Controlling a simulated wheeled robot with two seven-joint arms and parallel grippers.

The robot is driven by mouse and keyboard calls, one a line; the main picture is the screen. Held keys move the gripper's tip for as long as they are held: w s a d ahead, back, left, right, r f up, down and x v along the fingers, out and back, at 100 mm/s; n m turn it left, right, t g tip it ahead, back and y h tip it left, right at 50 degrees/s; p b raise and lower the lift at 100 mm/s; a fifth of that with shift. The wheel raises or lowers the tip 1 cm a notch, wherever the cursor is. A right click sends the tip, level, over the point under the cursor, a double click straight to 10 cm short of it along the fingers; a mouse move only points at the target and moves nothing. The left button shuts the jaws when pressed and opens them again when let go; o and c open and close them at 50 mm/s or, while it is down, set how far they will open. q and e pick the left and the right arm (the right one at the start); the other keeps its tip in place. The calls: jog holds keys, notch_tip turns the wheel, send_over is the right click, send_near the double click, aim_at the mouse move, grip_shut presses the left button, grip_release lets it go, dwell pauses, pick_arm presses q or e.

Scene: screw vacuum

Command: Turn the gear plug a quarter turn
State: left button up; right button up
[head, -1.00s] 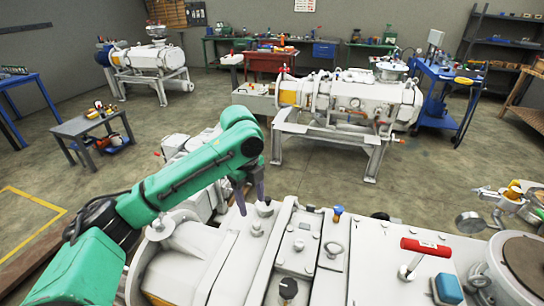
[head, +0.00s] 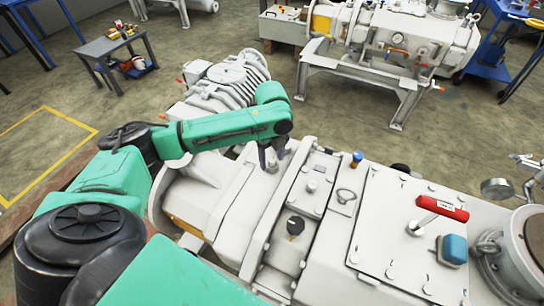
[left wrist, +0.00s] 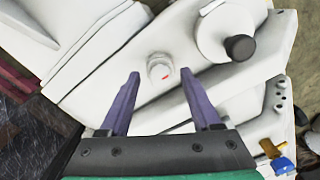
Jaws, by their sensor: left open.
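The gear plug looks to be the small pale round plug with a red mark (left wrist: 160,70) on the white machine casing in the left wrist view. In the head view a small pale plug (head: 272,167) stands on the casing just below my left fingertips; its mark is too small to see there. My left gripper (head: 272,156) is open and empty, with its two purple-grey fingers pointing down. In the left wrist view the fingers (left wrist: 160,78) spread to either side of the plug, with a gap on each side; neither seems to touch it. My right gripper is not in view.
A ribbed motor housing (head: 227,80) stands behind. Open floor lies beyond.

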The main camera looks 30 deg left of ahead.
pick_arm(q)
jog(key=shift+f, duration=0.15)
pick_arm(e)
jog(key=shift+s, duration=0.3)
pick_arm(q)
grip_shut()
jog(key=shift+n+p, duration=0.4)
jog(key=shift+p, duration=0.2)
jog(key=shift+n+p, duration=1.9)
jog(key=shift+p, duration=0.2)
jog(key=shift+n+p, duration=2.05)
jog(key=shift+n, duration=0.15)
jog(key=shift+f+n, duration=0.1)
jog(key=shift+n, duration=0.3)
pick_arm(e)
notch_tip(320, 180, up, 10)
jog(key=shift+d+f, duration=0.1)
pick_arm(q)
jog(key=shift+o, duration=1.4)
grip_release()
